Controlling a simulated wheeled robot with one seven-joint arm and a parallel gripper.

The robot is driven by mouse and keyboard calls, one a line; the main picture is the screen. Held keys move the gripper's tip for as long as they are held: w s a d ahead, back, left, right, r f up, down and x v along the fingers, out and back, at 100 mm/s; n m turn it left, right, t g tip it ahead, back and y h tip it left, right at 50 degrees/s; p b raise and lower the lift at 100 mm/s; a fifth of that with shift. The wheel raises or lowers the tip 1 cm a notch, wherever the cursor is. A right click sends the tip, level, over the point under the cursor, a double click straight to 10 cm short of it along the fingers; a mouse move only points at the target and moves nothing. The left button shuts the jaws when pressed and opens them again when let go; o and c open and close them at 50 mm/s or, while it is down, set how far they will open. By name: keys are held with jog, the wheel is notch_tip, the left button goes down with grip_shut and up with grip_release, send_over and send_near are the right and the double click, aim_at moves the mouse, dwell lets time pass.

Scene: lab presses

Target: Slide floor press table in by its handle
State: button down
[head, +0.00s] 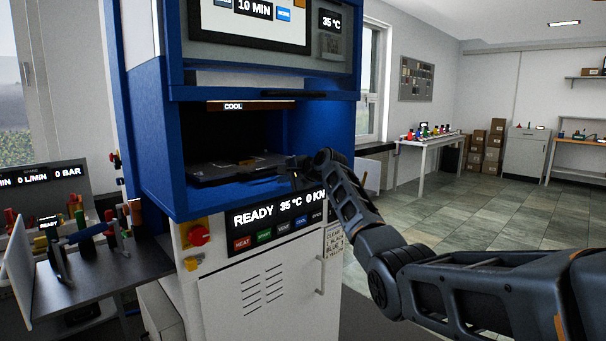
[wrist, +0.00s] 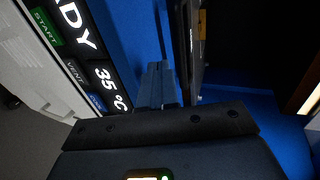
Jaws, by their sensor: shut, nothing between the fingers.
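The floor press (head: 165,130) is a blue-framed machine with an open bay. Its dark flat table (head: 215,172) lies low inside the bay, with its front edge near the bay's opening. My gripper (head: 288,174) is at the right front of the bay, close to the table's front edge. In the wrist view my gripper's fingers (wrist: 158,78) are shut together and empty, in front of the blue frame and beside the dark edge of the table (wrist: 193,45). I cannot make out the table's handle clearly, nor tell whether the fingers touch the table.
A display panel (head: 281,211) reading READY 35 °C 0 KN sits below the bay, with a red button (head: 199,235) to its left. A side bench (head: 95,275) with coloured-handled tools stands at left. Open tiled floor (head: 460,210) lies at right.

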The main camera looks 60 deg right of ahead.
jog(key=b+v, duration=0.1)
jog(key=v, duration=0.8)
jog(key=a+f+n, duration=0.3)
jog(key=a+f, duration=1.1)
jog(key=f, duration=0.5)
jog(key=s+a+f+n, duration=0.2)
jog(key=s+a+f, duration=0.4)
jog(key=a, duration=0.3)
jog(key=s+a+f+n, duration=0.2)
jog(key=s+a+f, duration=0.4)
jog(key=a+f, duration=0.15)
jog(key=s+a+n, duration=0.5)
jog(key=s+a, duration=0.8)
jog(key=s, duration=0.5)
jog(key=s+a+r+n+y, duration=0.1)
jog(key=s+a+r+n, duration=0.1)
jog(key=s, duration=0.4)
jog(key=s+a+r+n+t+y, duration=0.1)
jog(key=s+a+r+n, duration=0.1)
jog(key=s+r+n, duration=0.2)
jog(key=s+a+r+n+y, duration=0.1)
jog(key=s+a+r+n, duration=0.1)
jog(key=s+r, duration=0.3)
jog(key=s, duration=0.3)
jog(key=shift+a+r+n+t, duration=0.3)
jog(key=shift+r+n, duration=0.05)
jog(key=shift+n, duration=0.05)
